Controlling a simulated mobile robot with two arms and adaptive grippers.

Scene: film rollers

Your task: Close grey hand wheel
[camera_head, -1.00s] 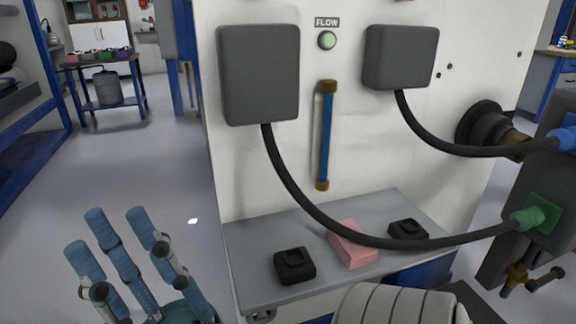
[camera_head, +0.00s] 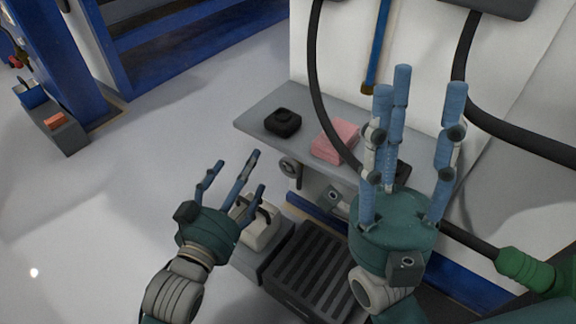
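A small grey hand wheel (camera_head: 291,168) shows below the front edge of the grey shelf, on the front of the white machine. My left gripper (camera_head: 231,172) has its fingers spread, is empty and appears left of the wheel, apart from it in the picture. My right gripper (camera_head: 418,100) is open and empty, with its fingers pointing up in front of the shelf's right part and the machine wall. It hides part of the shelf and a black block there.
The grey shelf (camera_head: 262,113) holds a black block (camera_head: 283,122) and a pink block (camera_head: 335,141). Black hoses (camera_head: 316,75) hang in front of the machine; one ends in a green connector (camera_head: 525,270). A dark ribbed box (camera_head: 312,268) stands below.

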